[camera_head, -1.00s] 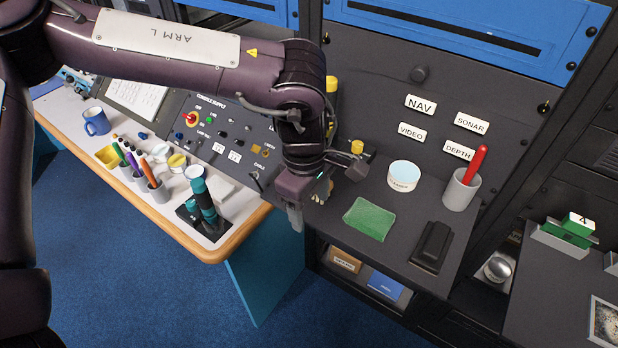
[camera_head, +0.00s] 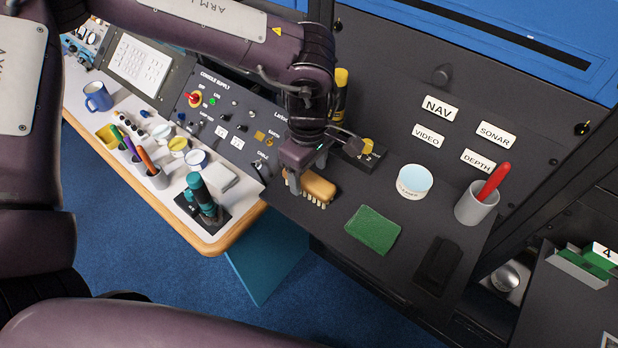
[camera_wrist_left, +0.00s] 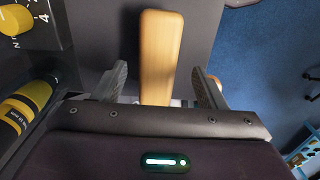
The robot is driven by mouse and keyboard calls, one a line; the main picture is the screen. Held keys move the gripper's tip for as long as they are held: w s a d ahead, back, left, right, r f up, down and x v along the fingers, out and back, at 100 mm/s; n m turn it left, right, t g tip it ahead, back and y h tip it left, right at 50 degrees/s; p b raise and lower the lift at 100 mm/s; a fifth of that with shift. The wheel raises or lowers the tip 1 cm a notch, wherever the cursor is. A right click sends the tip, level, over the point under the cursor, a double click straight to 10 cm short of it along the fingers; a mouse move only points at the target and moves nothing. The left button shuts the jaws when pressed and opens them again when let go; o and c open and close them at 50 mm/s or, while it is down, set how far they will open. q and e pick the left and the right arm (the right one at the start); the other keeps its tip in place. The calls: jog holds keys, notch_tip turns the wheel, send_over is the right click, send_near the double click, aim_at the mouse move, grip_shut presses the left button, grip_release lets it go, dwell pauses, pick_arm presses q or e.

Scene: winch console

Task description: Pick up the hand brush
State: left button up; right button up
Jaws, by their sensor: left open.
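The hand brush (camera_head: 320,188) has a tan wooden body and pale bristles. In the head view it is on the dark console shelf at its left end, partly hidden by my left gripper (camera_head: 305,176). In the left wrist view the wooden part of the brush (camera_wrist_left: 160,50) runs between the two spread fingers of my left gripper (camera_wrist_left: 160,88), with a gap on each side. My left gripper is open, right at the brush, and not closed on it. My right gripper is not in view.
A black-and-yellow bottle (camera_head: 340,95) and a yellow-knobbed box (camera_head: 361,153) are behind the gripper.

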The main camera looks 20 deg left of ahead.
aim_at(309, 178)
pick_arm(q)
jog(key=shift+w+f, duration=0.2)
jog(key=shift+f, duration=1.05)
jog(key=c, duration=1.1)
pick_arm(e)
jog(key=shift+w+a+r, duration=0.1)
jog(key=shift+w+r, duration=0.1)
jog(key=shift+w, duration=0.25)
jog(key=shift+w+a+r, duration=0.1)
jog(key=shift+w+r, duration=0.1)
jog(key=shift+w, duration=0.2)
pick_arm(q)
jog(key=shift+r, duration=0.1)
